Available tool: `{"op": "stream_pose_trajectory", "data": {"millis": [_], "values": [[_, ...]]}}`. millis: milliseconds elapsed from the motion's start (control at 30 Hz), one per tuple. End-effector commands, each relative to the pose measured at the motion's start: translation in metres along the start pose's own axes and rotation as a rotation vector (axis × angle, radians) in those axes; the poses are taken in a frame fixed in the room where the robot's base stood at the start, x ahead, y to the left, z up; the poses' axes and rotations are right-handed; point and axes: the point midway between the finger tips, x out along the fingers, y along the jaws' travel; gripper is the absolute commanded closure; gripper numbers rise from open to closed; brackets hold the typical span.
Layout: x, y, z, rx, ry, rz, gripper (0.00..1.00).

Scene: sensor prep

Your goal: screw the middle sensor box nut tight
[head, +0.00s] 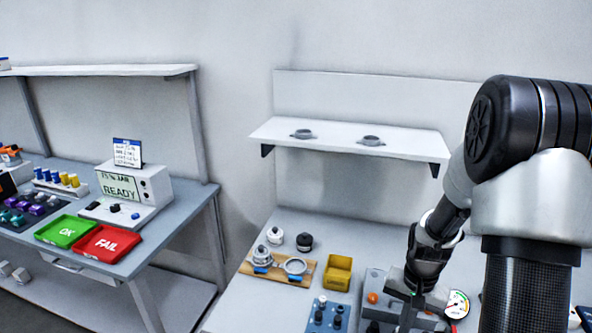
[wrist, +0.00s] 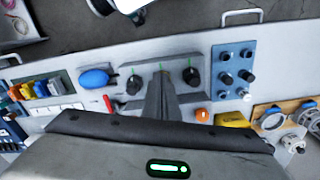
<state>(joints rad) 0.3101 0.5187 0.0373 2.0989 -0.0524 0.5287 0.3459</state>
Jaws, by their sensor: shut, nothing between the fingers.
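The grey sensor box (wrist: 212,66) lies below my gripper in the wrist view. One black nut (wrist: 133,84) is to the left of my fingers and another black nut (wrist: 192,77) is to the right, each with a green mark. My gripper (wrist: 161,77) is shut and empty, its fingertips over the middle of the box between these two nuts. A green mark shows just past the tips. The middle nut is hidden by the fingers, and I cannot tell whether they touch it. In the head view the sensor box (head: 374,283) is partly behind my gripper (head: 415,291).
An orange knob (head: 373,297) and a dial gauge (head: 457,303) are close to my gripper. A yellow bin (head: 338,272), a wooden board (head: 305,280) with round fittings and a blue block (head: 318,318) stand to the left. A shelf (head: 340,140) hangs behind.

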Motion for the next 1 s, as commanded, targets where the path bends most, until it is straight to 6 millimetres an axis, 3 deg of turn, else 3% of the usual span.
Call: {"op": "stream_pose_trajectory", "data": {"millis": [200,367,800,1000], "values": [[-0.001,-0.004,-0.001,0.217,0.000,-0.008,1.00],[0.008,-0.003,0.000,0.229,-0.001,-0.008,1.00],[0.061,-0.004,0.000,0.225,-0.001,-0.008,1.00],[0.068,-0.004,-0.001,0.225,0.000,-0.009,1.00]]}}
